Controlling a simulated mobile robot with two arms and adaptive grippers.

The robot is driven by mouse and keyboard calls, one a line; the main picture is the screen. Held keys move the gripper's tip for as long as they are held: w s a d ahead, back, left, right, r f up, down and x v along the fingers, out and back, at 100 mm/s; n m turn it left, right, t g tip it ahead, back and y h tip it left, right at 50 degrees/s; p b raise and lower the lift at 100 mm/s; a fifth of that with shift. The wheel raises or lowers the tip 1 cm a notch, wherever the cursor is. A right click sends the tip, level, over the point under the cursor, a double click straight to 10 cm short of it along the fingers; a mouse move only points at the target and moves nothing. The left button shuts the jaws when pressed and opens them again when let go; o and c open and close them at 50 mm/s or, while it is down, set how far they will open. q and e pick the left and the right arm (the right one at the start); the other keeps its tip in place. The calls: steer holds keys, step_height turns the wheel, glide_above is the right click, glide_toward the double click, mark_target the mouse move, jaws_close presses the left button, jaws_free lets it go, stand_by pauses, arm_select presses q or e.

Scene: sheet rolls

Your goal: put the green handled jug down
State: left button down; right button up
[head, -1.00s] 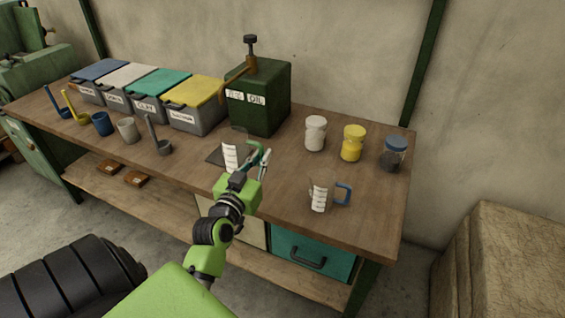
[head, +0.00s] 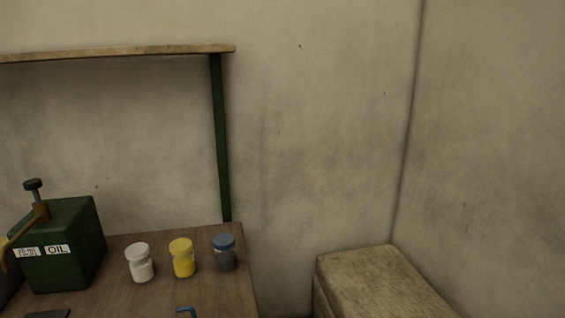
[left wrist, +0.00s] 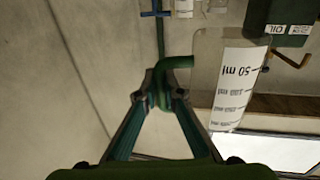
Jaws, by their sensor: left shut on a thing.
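The green handled jug (left wrist: 236,85) is a clear measuring jug with a white scale label marked 50 ml. In the left wrist view it is at the right, with its green handle at the middle. My left gripper (left wrist: 166,98) is shut on that handle, with the jug body to the right of the fingers. The jug's underside is not clear, so I cannot tell whether it touches a surface. The jug and both grippers are outside the head view.
The bench top (head: 120,302) holds a green oil tank (head: 80,255), a white jar (head: 140,265), a yellow jar (head: 182,260) and a blue-lidded jar (head: 224,255). A blue handle (head: 186,310) shows at the bottom edge. A tan block (head: 375,280) stands right of the bench.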

arm_select(q)
steer(key=shift+h, duration=0.3)
steer(key=s+d, duration=0.1)
steer(key=d, duration=0.1)
steer(key=s+d+r, duration=0.1)
steer(key=s+d, duration=0.1)
steer(key=shift+s+r, duration=0.15)
steer(key=shift+r, duration=0.05)
stand_by(0.5)
steer(key=w+a+n+y, duration=0.1)
steer(key=w+a, duration=0.5)
steer(key=a, duration=0.7)
steer(key=w+a+n+y, duration=0.2)
steer(key=w+a+y, duration=0.2)
steer(key=a, duration=0.9)
steer(key=shift+w+r+g+y, duration=0.3)
steer(key=shift+w+r+g, duration=0.15)
steer(key=shift+w, duration=0.75)
